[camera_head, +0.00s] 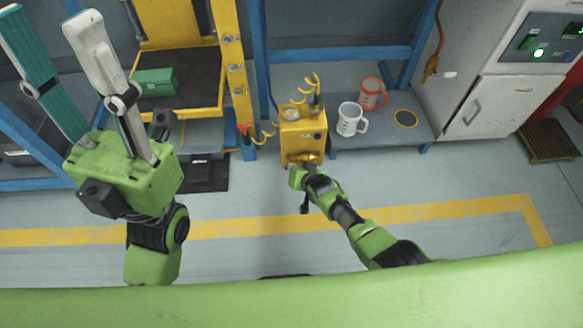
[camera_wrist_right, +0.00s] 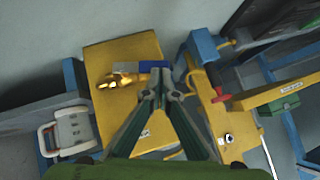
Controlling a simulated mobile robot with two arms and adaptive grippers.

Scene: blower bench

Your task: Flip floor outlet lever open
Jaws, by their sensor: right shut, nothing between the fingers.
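A yellow box (camera_head: 294,124) stands on the floor in the head view. In the right wrist view the yellow box (camera_wrist_right: 120,52) has a brass outlet fitting (camera_wrist_right: 118,80) on its face. A short blue piece (camera_wrist_right: 155,66), perhaps the outlet's lever, lies beside the fitting. My right gripper (camera_wrist_right: 160,80) is shut and empty, its fingertips close to the blue piece; I cannot tell whether they touch. In the head view my right gripper is at the box's near face, its fingers mostly hidden. My left gripper (camera_head: 46,18) is open and empty, raised at the left.
A white mug (camera_head: 350,119) and an orange mug (camera_head: 374,93) stand on a low grey shelf right of the box. A yellow post (camera_head: 233,75) with a red-handled fitting (camera_head: 245,130) stands left of it. A green box (camera_head: 154,82) sits further left. The front floor is clear.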

